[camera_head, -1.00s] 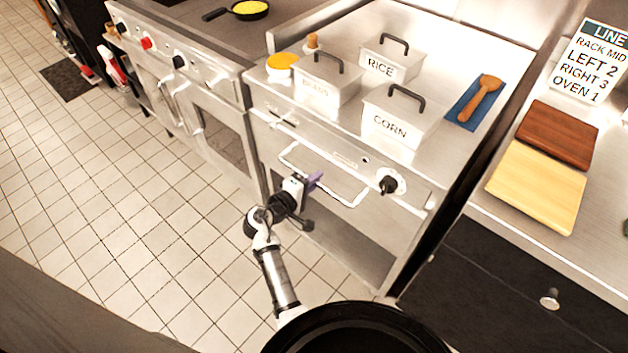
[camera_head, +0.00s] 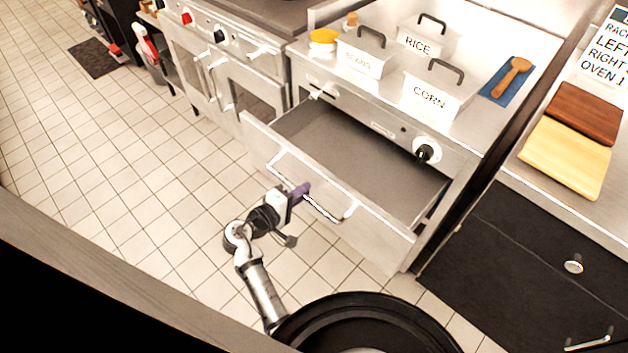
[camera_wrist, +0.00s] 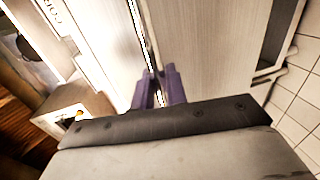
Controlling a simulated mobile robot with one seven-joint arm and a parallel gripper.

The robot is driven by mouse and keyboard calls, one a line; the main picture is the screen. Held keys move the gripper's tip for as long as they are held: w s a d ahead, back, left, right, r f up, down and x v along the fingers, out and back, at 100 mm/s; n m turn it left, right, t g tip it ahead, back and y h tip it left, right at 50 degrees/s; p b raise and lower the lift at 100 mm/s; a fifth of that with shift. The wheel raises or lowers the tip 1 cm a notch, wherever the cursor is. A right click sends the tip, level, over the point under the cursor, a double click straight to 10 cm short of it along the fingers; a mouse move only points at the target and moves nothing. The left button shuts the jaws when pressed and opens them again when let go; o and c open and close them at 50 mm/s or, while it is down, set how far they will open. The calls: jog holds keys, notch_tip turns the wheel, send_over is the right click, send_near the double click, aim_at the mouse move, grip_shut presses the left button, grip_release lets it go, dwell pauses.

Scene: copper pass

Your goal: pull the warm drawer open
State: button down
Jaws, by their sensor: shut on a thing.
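The warm drawer (camera_head: 350,205) is pulled out from the steel counter unit in the head view, and its flat grey inside is visible and looks empty. Its long bar handle (camera_head: 322,207) runs along the front panel. My gripper (camera_head: 302,190) is shut on this handle, left of its middle. In the wrist view, the purple fingertips (camera_wrist: 160,88) close around the thin bar, with the drawer front (camera_wrist: 190,45) just beyond. The exact contact between the fingers and bar is small and partly hidden.
Lidded tubs marked RICE (camera_head: 428,38), CORN (camera_head: 436,92) and a third tub (camera_head: 366,52) stand on top of the unit. Tiled floor (camera_head: 130,200) is free at the left. A dark cabinet (camera_head: 520,250) stands at the right.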

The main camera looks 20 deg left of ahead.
jog(key=f+v, duration=0.2)
jog(key=v, duration=0.8)
jog(key=shift+s+p, duration=0.35)
jog(key=shift+s, duration=0.05)
jog(key=shift+a, duration=0.1)
jog(key=c, duration=1.5)
grip_release()
jog(key=b+v, duration=0.2)
jog(key=v, duration=1.2)
jog(key=shift+w, duration=0.1)
